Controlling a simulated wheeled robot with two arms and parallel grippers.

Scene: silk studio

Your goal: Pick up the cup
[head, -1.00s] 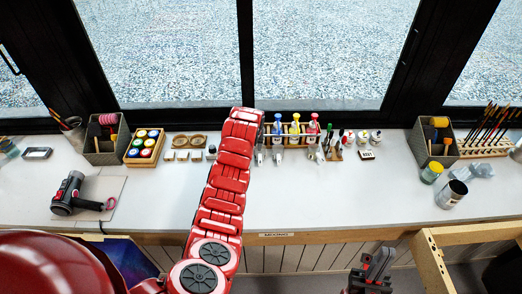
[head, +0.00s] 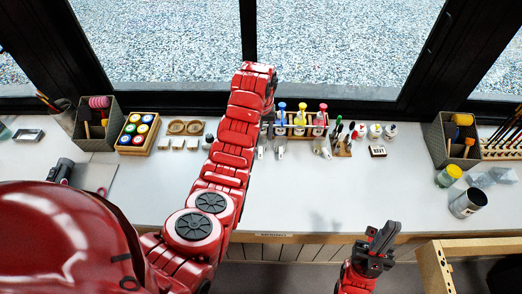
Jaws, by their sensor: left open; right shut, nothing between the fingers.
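A grey metal cup (head: 466,204) with a dark opening and a label stands at the right end of the white worktop. My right gripper (head: 383,238) is shut and empty, low in front of the worktop's front edge, to the left of the cup and apart from it. My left arm stretches far over the worktop. My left gripper (head: 269,94) is at its far end, open, near the bottle rack and far from the cup. Its fingers are mostly hidden behind the arm.
A yellow-lidded jar (head: 448,176) and clear blocks (head: 483,180) stand close to the cup. A grey bin (head: 450,140) is behind them. A bottle rack (head: 298,128) stands mid-back. The worktop's middle (head: 330,195) is clear.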

